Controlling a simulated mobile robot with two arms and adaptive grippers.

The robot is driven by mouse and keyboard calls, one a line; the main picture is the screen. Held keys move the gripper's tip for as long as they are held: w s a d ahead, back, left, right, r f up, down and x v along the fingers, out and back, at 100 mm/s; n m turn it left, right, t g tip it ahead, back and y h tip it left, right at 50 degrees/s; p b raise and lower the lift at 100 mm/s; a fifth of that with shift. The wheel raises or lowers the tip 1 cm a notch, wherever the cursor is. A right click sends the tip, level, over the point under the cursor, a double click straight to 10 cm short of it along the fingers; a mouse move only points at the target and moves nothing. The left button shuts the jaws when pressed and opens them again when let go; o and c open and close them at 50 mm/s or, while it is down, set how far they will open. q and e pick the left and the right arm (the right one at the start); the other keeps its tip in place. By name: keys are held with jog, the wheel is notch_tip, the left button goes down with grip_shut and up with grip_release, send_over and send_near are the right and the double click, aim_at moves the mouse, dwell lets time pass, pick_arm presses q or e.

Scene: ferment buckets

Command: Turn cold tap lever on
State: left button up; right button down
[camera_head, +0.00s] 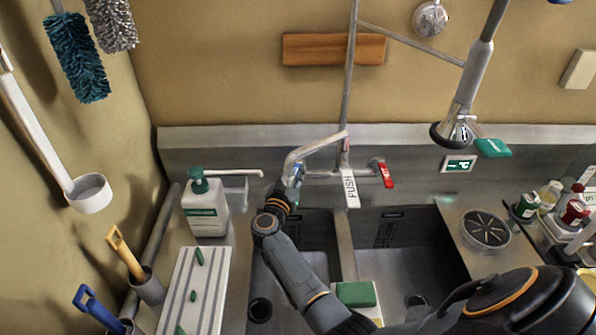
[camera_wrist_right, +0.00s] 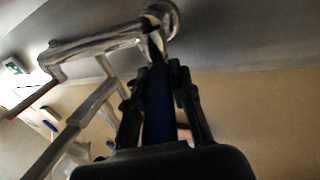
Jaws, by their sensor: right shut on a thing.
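The tap (camera_head: 318,150) is a metal mixer at the back wall above the sinks. Its cold tap lever (camera_head: 299,170), blue, is on the left side and mostly hidden by my right gripper (camera_head: 294,181). The right wrist view shows the dark blue lever (camera_wrist_right: 158,105) between the two fingers of my right gripper (camera_wrist_right: 160,85), which is shut on it. The red hot lever (camera_head: 386,175) is on the right side of the tap, apart from the gripper. My left gripper is not in view.
A white PUSH plate (camera_head: 350,188) hangs between the levers. A soap bottle (camera_head: 205,208) stands left of my right arm. A spray head (camera_head: 460,130) hangs at upper right. A green sponge (camera_head: 356,293) lies at the sink divider. Bottles (camera_head: 527,205) crowd the right counter.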

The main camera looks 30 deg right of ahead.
jog(key=shift+w+a+f+m+g+h+b, duration=0.1)
jog(key=shift+w+a+m+g+h+b, duration=0.1)
jog(key=shift+m+g+h+b, duration=0.45)
jog(key=shift+w+a+r+m+g+h+b, duration=0.1)
jog(key=shift+w+m+g+h+b, duration=0.2)
jog(key=shift+m+g+b, duration=0.6)
jog(key=shift+w+a+f+m+g+h+b, duration=0.1)
jog(key=shift+m+g+h+b, duration=0.35)
jog(key=shift+g, duration=0.6)
jog(key=c, duration=1.2)
grip_release()
jog(key=shift+o, duration=0.2)
